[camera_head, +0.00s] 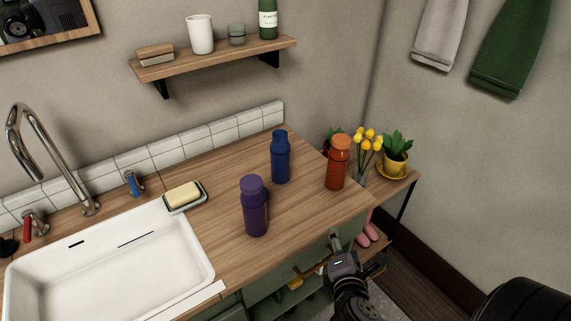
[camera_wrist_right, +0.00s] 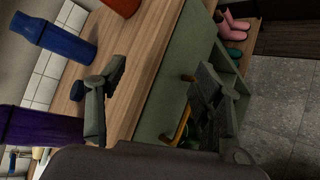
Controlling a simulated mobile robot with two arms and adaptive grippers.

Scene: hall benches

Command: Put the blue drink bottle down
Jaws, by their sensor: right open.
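The blue drink bottle (camera_head: 281,158) stands upright on the wooden counter (camera_head: 225,240), between the soap dish and the orange bottle. In the right wrist view the blue bottle (camera_wrist_right: 55,37) shows at the upper left, outside the jaws. My right gripper (camera_head: 354,256) is in front of the counter's front edge, apart from every bottle. In the right wrist view its two fingers (camera_wrist_right: 157,97) are spread with nothing held between them. My left gripper is not in view.
A purple bottle (camera_head: 255,208) and an orange bottle (camera_head: 338,163) stand upright near the blue one. A soap dish (camera_head: 201,203) sits beside the white sink (camera_head: 180,284). A wall shelf (camera_head: 220,60) hangs above. A plant pot (camera_head: 395,163) and yellow flowers (camera_head: 368,142) stand right of the counter.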

